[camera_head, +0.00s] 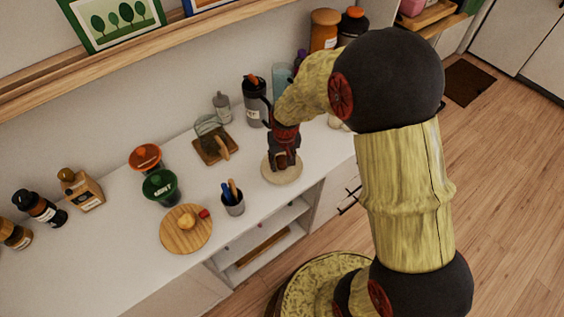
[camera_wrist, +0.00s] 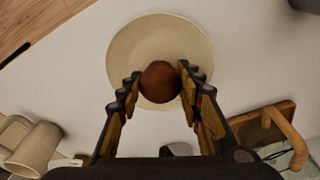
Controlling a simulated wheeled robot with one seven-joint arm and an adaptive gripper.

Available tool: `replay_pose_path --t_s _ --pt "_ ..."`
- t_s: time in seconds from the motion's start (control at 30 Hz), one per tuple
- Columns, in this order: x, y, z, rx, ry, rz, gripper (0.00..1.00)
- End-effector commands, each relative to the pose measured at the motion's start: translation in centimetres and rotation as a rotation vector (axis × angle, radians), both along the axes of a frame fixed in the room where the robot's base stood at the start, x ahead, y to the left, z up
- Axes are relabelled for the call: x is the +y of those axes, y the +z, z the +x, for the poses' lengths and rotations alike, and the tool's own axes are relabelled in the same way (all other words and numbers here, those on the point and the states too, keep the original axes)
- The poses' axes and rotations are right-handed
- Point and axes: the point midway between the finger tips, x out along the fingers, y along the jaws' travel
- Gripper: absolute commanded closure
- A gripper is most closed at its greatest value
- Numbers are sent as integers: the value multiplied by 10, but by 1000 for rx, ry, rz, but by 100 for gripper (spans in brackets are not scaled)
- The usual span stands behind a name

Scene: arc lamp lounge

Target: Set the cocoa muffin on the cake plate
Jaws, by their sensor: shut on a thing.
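The cocoa muffin (camera_wrist: 159,82) is a round brown thing between my fingertips in the wrist view. My gripper (camera_wrist: 158,90) is shut on it, and it also shows in the head view (camera_head: 284,163). The pale round cake plate (camera_wrist: 128,45) lies on the white counter under the muffin. In the head view the plate (camera_head: 283,176) is directly below my gripper. The muffin overlaps the plate's near part in the wrist view. I cannot tell whether it touches the plate.
A wooden board with a handle (camera_head: 209,153) stands left of the plate. A pen cup (camera_head: 233,206) and a round wooden board (camera_head: 175,238) are nearer. A dark bottle (camera_head: 254,101) stands behind. The counter's front edge runs close to the plate.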

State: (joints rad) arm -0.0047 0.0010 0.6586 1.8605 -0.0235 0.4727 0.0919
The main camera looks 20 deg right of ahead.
Motion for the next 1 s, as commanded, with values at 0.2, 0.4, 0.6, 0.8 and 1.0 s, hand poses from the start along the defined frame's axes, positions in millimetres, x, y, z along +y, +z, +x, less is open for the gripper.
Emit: replay_pose_path --t_s 0.2,0.4,0.6,0.8,1.0 --pt "6 42 -18 -3 2 0 91" --pt "18 85 -56 -3 3 -1 91" --pt "32 102 -98 -3 2 0 91" --pt "40 113 -123 -3 2 0 91" --pt "42 115 -133 -1 2 0 91"
